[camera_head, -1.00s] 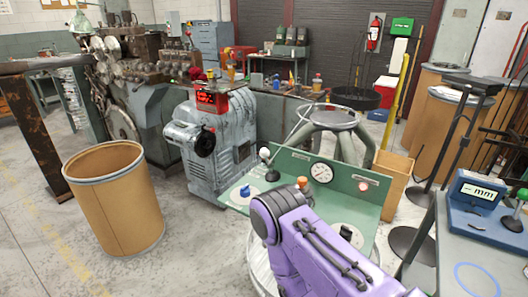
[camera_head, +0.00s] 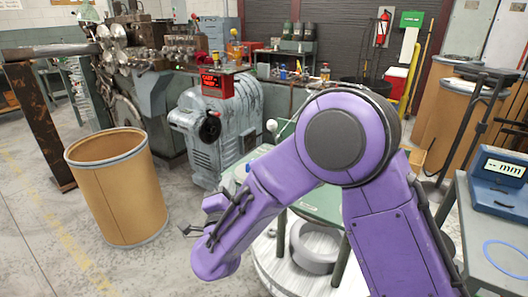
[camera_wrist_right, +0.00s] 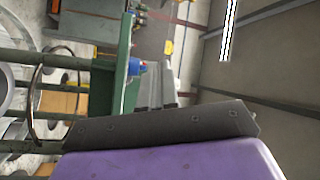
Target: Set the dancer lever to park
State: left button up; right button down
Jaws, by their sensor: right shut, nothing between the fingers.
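My right gripper (camera_head: 203,222) is shut and empty, left of the panel and apart from the knob. My left gripper is not in view.
A brown drum (camera_head: 120,190) stands on the floor at left. A grey machine with a red display (camera_head: 217,84) is behind my gripper. A blue measuring box (camera_head: 498,180) sits on a bench at right. Floor between drum and panel is clear.

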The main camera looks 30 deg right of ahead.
aim_at(269, 128)
jog(key=s+d+r+m+g+h, duration=0.2)
jog(key=s+r+m+g+h, duration=0.1)
jog(key=m, duration=0.6)
notch_tip(269, 128, up, 2)
jog(key=g+h, duration=0.1)
jog(key=h, duration=0.2)
jog(key=shift+s+d+g, duration=0.2)
jog(key=shift+s+g, duration=0.1)
jog(key=p+x, duration=0.2)
jog(key=x, duration=1.2)
jog(key=shift+d, duration=0.1)
jog(key=shift+r, duration=0.1)
